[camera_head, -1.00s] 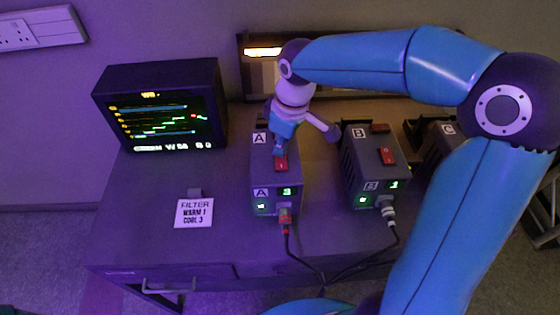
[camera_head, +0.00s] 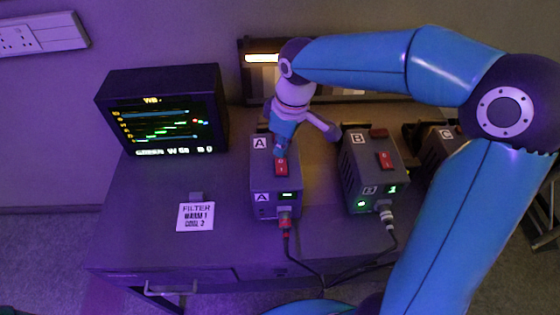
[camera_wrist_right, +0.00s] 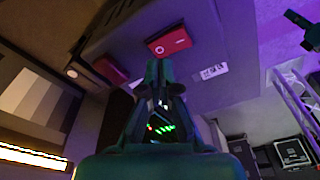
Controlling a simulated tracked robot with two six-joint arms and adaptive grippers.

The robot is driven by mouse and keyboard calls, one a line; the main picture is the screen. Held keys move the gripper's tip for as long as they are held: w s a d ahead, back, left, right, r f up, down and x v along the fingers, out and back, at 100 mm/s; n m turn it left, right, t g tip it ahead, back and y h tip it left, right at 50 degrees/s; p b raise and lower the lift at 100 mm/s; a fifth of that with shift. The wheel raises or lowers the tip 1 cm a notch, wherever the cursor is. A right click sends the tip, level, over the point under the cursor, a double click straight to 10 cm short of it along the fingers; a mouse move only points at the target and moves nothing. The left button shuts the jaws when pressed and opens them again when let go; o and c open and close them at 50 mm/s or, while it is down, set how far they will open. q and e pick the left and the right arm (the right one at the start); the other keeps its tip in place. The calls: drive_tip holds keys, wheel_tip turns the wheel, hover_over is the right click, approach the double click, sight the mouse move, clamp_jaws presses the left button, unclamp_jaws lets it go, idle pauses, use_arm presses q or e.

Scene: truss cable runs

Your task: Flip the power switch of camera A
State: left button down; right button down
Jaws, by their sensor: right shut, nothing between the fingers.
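Camera A (camera_head: 262,180) is a grey box on the desk with "A" labels, standing left of camera B. Its red power switch (camera_head: 281,168) is on the top face and also shows large in the right wrist view (camera_wrist_right: 169,41). Camera A's front display shows only a thin pale bar, and its green light is dark. My right gripper (camera_head: 279,149) is over camera A's top, with its tips at the switch's far edge. In the wrist view the fingertips (camera_wrist_right: 162,72) are together and empty, close to the switch; contact cannot be told. My left gripper is out of view.
Camera B (camera_head: 374,174), with its green display lit, stands close on the right, and camera C (camera_head: 440,150) is beyond it, partly behind my arm. Cables run from the fronts of A and B. A monitor (camera_head: 162,108) and a filter card (camera_head: 196,216) are on the left.

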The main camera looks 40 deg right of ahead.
sight(281, 161)
drive_tip(key=shift+r+p, duration=1.6)
drive_tip(key=shift+r, duration=0.7)
drive_tip(key=shift+f, duration=0.1)
